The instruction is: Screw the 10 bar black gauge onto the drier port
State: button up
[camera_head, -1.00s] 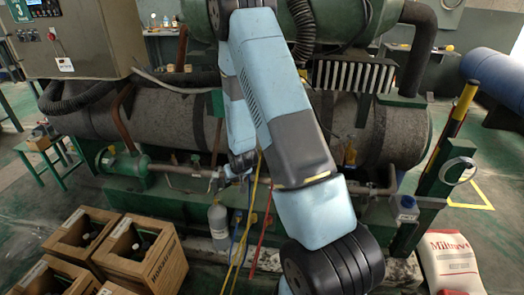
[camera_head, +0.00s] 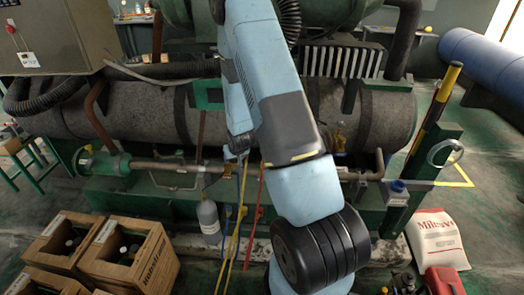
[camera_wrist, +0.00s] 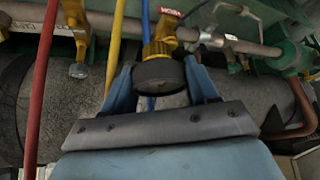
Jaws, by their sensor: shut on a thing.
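In the wrist view my gripper (camera_wrist: 160,92) has a finger on each side of a round dark gauge (camera_wrist: 160,76), seen from its rim. Its face and markings are not visible. A yellow brass fitting (camera_wrist: 158,48) with a red-tagged top stands right beyond the gauge. I cannot tell whether the two are joined or only in line, nor which fitting is the drier port. In the head view the gripper end (camera_head: 238,150) is small and dark, in front of the pipework. The gauge cannot be made out there.
A horizontal pipe (camera_wrist: 225,43) runs behind the fitting. Yellow (camera_wrist: 115,45) and red (camera_wrist: 44,80) hoses hang close to the gripper. A white bag (camera_head: 437,240) lies at right.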

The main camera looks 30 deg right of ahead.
jog(key=d+f+m+h, duration=0.1)
jog(key=d+m, duration=0.1)
jog(key=d, duration=1.2)
jog(key=shift+w+a+f, duration=0.1)
jog(key=shift+a+f, duration=0.05)
jog(key=shift+f, duration=1.45)
jog(key=shift+w+a+f, duration=0.1)
jog(key=shift+a+f, duration=0.05)
jog(key=shift+f, duration=1.4)
jog(key=shift+s, duration=0.1)
jog(key=shift+s, duration=0.2)
jog(key=shift+f, duration=1)
